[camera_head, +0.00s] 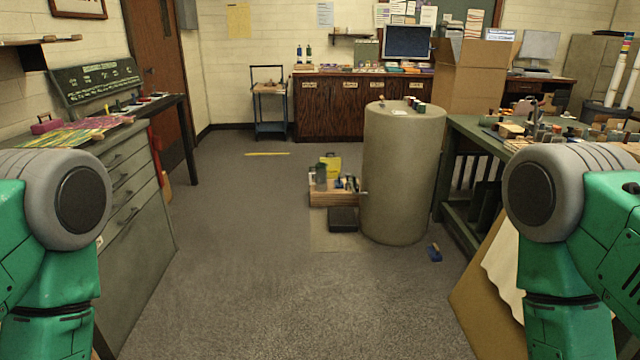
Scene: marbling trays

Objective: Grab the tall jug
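I cannot make out a tall jug for certain in the head view. Several small objects, too small to identify, stand on top of the large grey-beige cylinder (402,185) right of centre. A small grey-green container (320,175) stands in the low wooden crate (328,200) on the floor left of the cylinder. It is too small to tell whether it is a jug. Only green and grey parts of my two arms show at the left and right edges. Both grippers are out of view.
Grey drawers (135,215) stand at left. A green workbench (468,133) crowded with small items is at right, with a brown board (478,300) leaning below. A blue object (434,254) and a dark box (343,219) lie on the floor.

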